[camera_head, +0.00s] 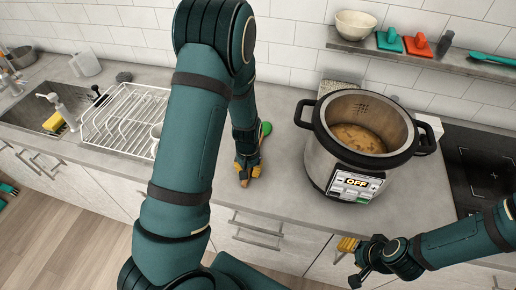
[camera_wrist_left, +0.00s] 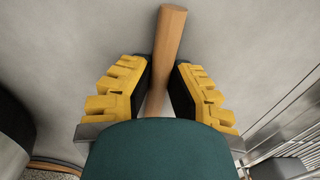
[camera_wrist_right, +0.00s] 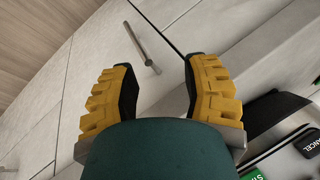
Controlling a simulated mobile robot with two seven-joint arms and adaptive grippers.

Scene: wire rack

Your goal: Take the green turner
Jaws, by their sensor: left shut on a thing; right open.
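The green turner lies on the grey counter, and its green head (camera_head: 266,128) shows just right of my left forearm. Its wooden handle (camera_wrist_left: 170,38) shows in the left wrist view, running between the yellow fingers. My left gripper (camera_head: 246,168) points down at the counter and is shut on this handle; it also shows in the left wrist view (camera_wrist_left: 160,85). The middle of the turner is hidden by my arm. My right gripper (camera_head: 347,246) is open and empty in front of the counter's edge, and it also shows in the right wrist view (camera_wrist_right: 160,85).
A large steel cooker (camera_head: 322,158) with an OFF display stands right of my left gripper. A white wire rack (camera_head: 105,128) stands left. A wall shelf (camera_head: 400,53) holds a bowl and several utensils. A black hob (camera_head: 475,165) is at the right.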

